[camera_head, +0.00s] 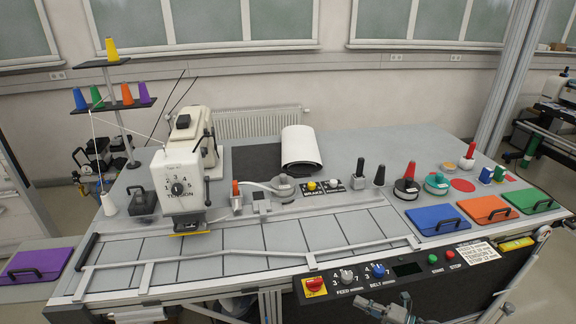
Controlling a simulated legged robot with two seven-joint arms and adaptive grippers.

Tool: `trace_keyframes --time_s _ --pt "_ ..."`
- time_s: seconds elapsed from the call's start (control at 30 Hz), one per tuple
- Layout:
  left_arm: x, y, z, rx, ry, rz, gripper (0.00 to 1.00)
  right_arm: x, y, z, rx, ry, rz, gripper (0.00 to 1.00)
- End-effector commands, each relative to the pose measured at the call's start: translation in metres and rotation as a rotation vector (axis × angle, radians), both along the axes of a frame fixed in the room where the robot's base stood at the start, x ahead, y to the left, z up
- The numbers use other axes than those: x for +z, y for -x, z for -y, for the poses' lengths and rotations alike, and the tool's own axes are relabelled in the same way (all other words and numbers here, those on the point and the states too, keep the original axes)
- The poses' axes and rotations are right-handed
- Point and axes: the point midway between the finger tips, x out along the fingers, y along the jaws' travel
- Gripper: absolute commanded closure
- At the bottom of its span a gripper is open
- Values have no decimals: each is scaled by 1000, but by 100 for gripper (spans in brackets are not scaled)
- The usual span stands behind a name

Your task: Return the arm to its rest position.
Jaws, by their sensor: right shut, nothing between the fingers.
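My right gripper (368,305) shows at the bottom edge of the head view, right of centre. It is grey, shut and empty. It is in front of the table's dark control panel (400,281), below the feed and belt knobs, apart from the things on the table. Most of my right arm is cut off by the lower edge. My left gripper is not in view.
A grey worktable (350,150) carries a white sewing machine (178,188), a thread stand (114,105) and a white roll (300,148). Orange (487,209), blue (437,219) and green (530,200) lids lie at right. A low rail (250,253) runs along the front.

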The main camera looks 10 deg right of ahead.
Motion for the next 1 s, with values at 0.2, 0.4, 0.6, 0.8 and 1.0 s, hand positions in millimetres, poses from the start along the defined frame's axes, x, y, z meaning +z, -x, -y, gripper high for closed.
trace_keyframes --time_s 0.2,0.4,0.6,0.8,1.0 --pt "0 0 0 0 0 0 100 -18 -5 -25 -250 -203 -118 100" --pt "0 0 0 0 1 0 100 -62 16 -32 -642 -472 -408 100" --pt "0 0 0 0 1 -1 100 -128 94 -40 -1047 -672 -852 100" --pt "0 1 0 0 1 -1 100 -160 170 -58 -1269 -725 -1176 100" --pt "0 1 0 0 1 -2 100 -171 235 -77 -1409 -726 -1425 100"
